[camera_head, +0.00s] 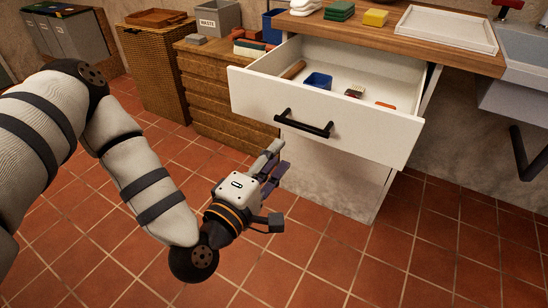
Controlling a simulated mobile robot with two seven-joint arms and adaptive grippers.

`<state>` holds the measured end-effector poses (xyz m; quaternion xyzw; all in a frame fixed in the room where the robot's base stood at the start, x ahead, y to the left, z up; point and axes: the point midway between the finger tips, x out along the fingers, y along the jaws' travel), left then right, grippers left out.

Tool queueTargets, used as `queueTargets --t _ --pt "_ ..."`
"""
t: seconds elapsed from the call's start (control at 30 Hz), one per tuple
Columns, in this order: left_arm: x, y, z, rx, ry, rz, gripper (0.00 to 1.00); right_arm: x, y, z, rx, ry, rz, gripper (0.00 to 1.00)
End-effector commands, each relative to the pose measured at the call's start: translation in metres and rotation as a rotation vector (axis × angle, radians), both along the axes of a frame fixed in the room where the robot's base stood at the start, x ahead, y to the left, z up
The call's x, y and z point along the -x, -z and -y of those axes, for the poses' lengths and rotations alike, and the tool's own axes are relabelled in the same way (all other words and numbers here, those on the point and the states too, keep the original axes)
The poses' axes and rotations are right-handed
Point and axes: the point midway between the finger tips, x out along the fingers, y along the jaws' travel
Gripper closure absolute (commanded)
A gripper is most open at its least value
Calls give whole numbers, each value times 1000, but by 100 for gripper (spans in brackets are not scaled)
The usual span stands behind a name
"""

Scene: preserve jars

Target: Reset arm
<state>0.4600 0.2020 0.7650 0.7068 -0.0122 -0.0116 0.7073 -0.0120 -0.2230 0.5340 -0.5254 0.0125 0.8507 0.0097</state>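My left arm comes in from the left, bends, and reaches toward the middle of the view. My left gripper (272,168) is in front of and below the open white drawer (325,104). Its fingers look spread apart with nothing between them. It is apart from the black drawer handle (304,123). The drawer holds a rolling pin-like wooden rod (293,69), a blue box (318,81), a small brush-like item (354,91) and an orange item (385,106). My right gripper does not show.
A wooden counter (390,38) above the drawer carries a white tray (447,27), green cloths (340,11) and a yellow block (375,17). A sink (525,44) is at right. A wooden dresser (215,95) and a bin marked WASTE (218,17) stand behind. The tiled floor (330,262) in front is clear.

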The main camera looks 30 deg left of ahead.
Motion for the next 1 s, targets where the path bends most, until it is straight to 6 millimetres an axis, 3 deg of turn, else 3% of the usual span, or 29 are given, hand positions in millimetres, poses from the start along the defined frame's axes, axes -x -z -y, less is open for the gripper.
queueTargets --t 0.3,0.37,0.43,0.47,0.57,0.63,0.7,0.8,0.83,0.9,1.0 --pt "0 1 2 -6 7 -8 67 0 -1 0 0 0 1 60" --pt "6 11 12 -41 44 -56 67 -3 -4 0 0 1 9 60" --pt "25 36 34 -134 142 -181 67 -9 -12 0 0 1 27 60" --pt "39 51 46 -193 205 -256 67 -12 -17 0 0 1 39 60" --pt "111 107 74 -428 459 -533 67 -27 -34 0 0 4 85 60" --pt "172 136 77 -594 647 -718 67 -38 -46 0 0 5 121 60" --pt "236 154 64 -751 830 -891 67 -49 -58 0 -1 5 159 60" --pt "313 159 32 -928 1053 -1099 67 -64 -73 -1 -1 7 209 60" --pt "330 158 22 -969 1107 -1149 67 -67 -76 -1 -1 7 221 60" --pt "362 152 1 -1039 1206 -1247 67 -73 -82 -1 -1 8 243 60" --pt "388 146 -17 -1086 1287 -1333 67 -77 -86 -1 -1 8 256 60"
